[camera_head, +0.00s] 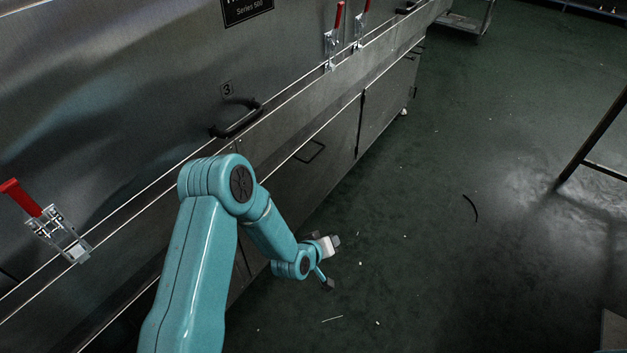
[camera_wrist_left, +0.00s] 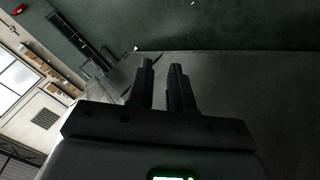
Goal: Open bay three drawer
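The dryer's bay three front is a brushed steel panel with a small "3" plate (camera_head: 227,89) in the head view. A dark bar handle (camera_head: 237,121) sits just below the plate. The panel looks closed. My left gripper (camera_head: 329,262) hangs to the lower right of that handle, beside the lower cabinet front and clear of the handle. Its two fingers are apart with nothing seen between them. In the left wrist view the fingers (camera_wrist_left: 161,85) also show a gap. My right gripper is not in view.
Red-handled toggle clamps stand at left (camera_head: 62,234) and upper middle (camera_head: 333,52) on the dryer's ledge. A lower cabinet has a thin handle (camera_head: 310,151). The green floor (camera_head: 440,200) at right is mostly open, with small debris. A metal frame (camera_head: 594,135) stands at far right.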

